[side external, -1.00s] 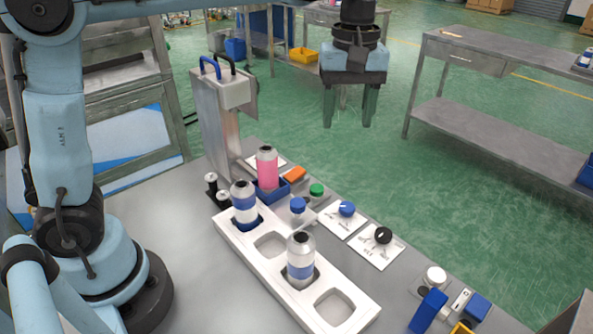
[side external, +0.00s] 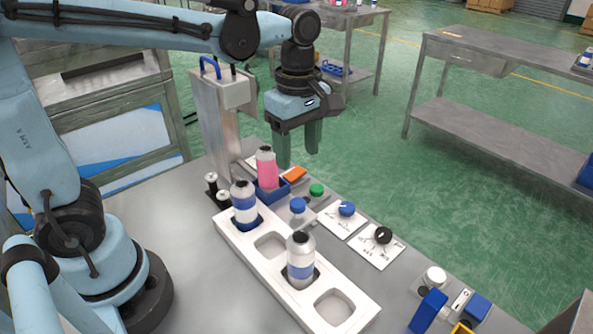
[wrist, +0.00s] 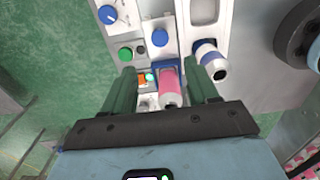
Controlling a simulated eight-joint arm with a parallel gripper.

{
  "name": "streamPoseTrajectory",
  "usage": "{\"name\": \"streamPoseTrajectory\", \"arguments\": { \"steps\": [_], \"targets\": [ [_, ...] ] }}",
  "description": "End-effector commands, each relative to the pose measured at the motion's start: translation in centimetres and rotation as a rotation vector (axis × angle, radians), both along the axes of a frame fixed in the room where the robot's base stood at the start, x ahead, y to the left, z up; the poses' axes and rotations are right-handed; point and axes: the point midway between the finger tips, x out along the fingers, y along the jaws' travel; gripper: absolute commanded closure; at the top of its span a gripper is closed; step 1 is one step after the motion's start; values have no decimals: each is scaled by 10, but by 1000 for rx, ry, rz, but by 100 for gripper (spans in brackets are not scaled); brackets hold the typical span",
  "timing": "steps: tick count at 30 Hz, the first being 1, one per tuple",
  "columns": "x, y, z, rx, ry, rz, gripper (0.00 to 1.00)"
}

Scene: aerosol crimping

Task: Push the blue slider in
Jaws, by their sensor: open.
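A blue holder (side external: 285,187), which looks like the slider, sits at the foot of the grey upright machine in the side view. A pink can (side external: 267,168) stands upright in it. In the wrist view the holder's blue edge (wrist: 158,65) shows around the pink can (wrist: 169,82). My gripper (side external: 298,158) is open and empty, pointing down above and to the right of the pink can, in front of the machine. In the wrist view its green fingers (wrist: 162,72) appear on either side of the can, which lies below them.
An orange block (side external: 295,174), a green button (side external: 317,190) and a blue button (side external: 298,205) are near the holder. A white rack (side external: 272,265) holds two blue-and-white cans. Free floor lies right of the bench.

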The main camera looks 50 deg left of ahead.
Motion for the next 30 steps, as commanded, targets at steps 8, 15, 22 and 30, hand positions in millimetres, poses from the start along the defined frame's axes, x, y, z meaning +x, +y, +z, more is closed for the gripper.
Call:
{"name": "streamPoseTrajectory", "arguments": {
  "steps": [8, 15, 22, 30],
  "targets": [
    [1, 0, -33, 0, 0, -1, 41],
    [0, 0, -67, 0, 0, -1, 41],
    [0, 0, -97, 0, 0, -1, 41],
    [0, 0, -115, 0, 0, -1, 41]
  ]
}}
